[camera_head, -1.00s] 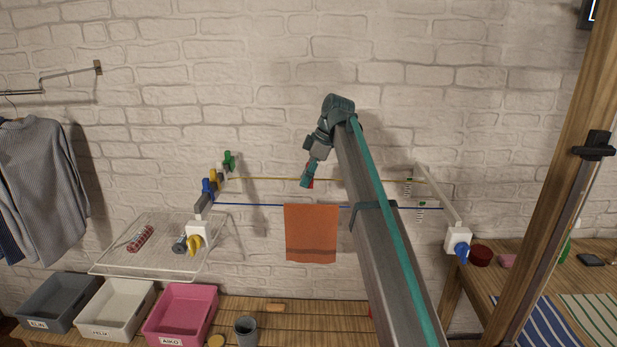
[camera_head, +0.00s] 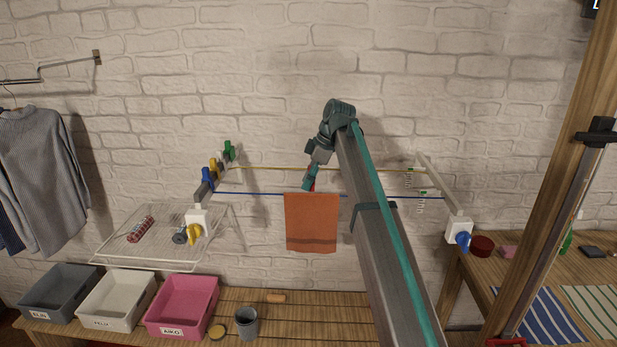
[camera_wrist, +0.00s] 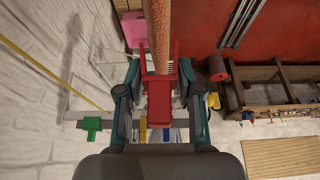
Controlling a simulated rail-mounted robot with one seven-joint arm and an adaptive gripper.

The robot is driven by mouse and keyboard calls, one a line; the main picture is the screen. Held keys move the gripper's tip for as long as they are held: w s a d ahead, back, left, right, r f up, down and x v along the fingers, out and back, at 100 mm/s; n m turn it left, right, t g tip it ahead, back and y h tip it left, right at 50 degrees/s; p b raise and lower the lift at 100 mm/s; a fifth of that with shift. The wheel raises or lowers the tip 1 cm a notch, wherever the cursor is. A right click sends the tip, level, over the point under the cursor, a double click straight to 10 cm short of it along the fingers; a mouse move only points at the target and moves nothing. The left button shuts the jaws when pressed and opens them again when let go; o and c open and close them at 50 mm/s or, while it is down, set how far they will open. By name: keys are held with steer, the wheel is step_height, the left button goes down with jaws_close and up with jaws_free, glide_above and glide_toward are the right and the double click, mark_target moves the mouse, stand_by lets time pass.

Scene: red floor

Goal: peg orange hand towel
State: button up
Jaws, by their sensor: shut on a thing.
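The orange hand towel (camera_head: 311,222) hangs over the blue line (camera_head: 255,195) in the head view. My gripper (camera_head: 309,180) is at the towel's top edge, shut on a red peg (camera_wrist: 158,102). In the wrist view, the peg sits between my teal fingertips (camera_wrist: 160,82). Its two prongs lie on either side of the towel's narrow orange top edge (camera_wrist: 158,30). I cannot tell whether the prongs pinch the cloth. In the head view, the peg is mostly hidden by my fingers.
A yellow line (camera_head: 270,169) runs behind the blue one. The left line bracket (camera_head: 197,218) and right line bracket (camera_head: 458,230) bound the space. Small clips (camera_head: 421,201) hang near the right end. A wire shelf (camera_head: 120,238) and pink bin (camera_head: 183,300) stand lower left.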

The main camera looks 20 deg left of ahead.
steer(key=shift+f+b, duration=0.75)
steer(key=shift+f, duration=1.6)
steer(key=o, duration=1)
steer(key=shift+r, duration=0.1)
